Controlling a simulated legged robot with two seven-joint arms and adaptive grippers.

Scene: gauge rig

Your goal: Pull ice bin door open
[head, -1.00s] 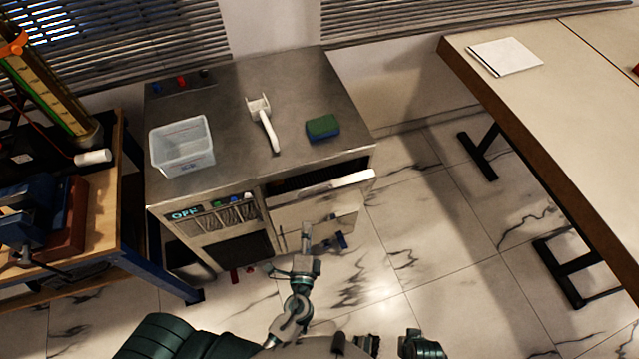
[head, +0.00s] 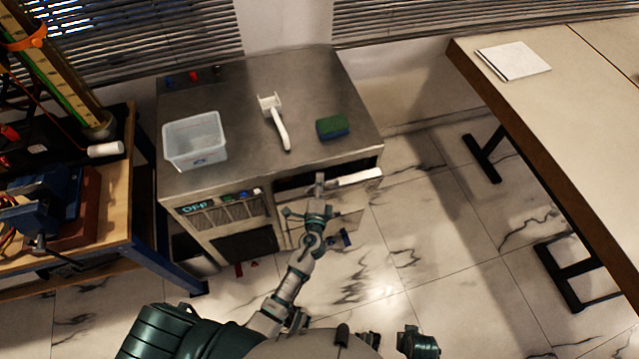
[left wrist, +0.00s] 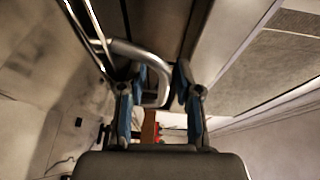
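The ice bin door (head: 358,178) is the pale panel at the front right of the steel machine (head: 238,110). It is tilted outward at the top, with a dark gap behind its upper edge. My left gripper (head: 319,184) is at the door's upper edge and covers part of it. In the left wrist view, its two blue-padded fingers (left wrist: 160,98) stand apart. A curved metal bar (left wrist: 152,62) reaches in between them; I cannot tell whether they touch it.
A clear plastic bin (head: 195,141), a white scoop (head: 275,122) and a green sponge (head: 332,127) lie on the machine top. A workbench (head: 118,200) stands close at left, a pale table (head: 560,110) at right.

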